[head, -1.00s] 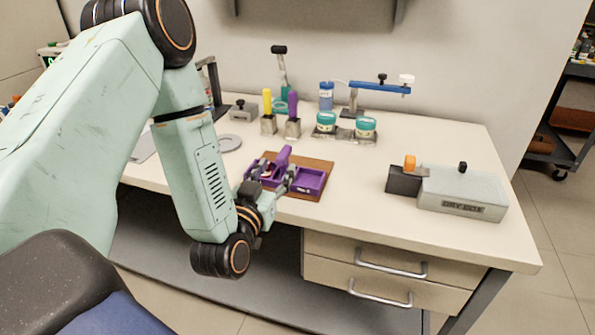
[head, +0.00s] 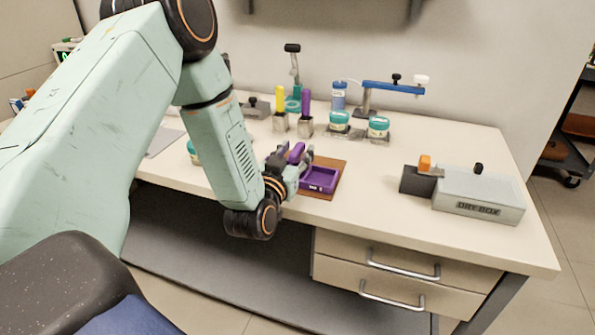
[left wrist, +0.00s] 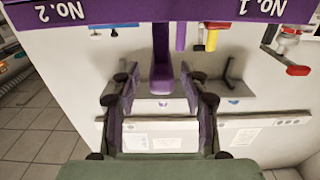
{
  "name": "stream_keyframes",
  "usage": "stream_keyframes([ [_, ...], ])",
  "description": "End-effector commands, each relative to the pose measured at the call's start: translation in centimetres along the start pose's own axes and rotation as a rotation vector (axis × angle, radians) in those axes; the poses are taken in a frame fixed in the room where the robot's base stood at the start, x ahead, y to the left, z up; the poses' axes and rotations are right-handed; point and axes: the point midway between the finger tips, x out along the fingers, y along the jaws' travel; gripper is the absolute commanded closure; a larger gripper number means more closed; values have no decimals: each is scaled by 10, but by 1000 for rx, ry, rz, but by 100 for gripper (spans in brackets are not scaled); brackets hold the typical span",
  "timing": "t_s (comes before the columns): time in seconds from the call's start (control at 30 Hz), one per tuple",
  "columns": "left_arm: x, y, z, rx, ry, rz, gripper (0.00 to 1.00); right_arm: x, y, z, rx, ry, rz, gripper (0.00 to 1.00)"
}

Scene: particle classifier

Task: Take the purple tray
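The purple tray (head: 320,180) lies on a brown mat (head: 338,172) near the table's front edge. Its upright purple handle (head: 297,152) stands at its left part in the head view. My left gripper (head: 293,163) is at this handle and hides the tray's left part. In the left wrist view the tray wall (left wrist: 150,10) with labels No. 1 and No. 2 fills the top. There the handle (left wrist: 162,55) hangs between the two fingers of my left gripper (left wrist: 160,77), with gaps on both sides. The gripper is open. My right gripper is not in view.
Behind the tray stand yellow- and purple-handled tools (head: 281,100) in metal holders, green-lidded jars (head: 378,125) and a blue arm stand (head: 392,87). A dry box (head: 480,195) stands at the right. The table between mat and dry box is clear.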

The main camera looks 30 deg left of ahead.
Motion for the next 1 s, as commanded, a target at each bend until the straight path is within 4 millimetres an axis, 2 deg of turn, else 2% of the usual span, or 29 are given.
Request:
stream_keyframes([
  [0.07, 0, 0, 0, 0, 0, 0, 64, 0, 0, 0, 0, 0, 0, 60],
  [0.5, -1, 0, 0, 0, -1, 0, 100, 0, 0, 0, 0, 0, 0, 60],
  [1.0, 0, 0, -1, 0, 3, -1, 100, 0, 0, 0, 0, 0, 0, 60],
])
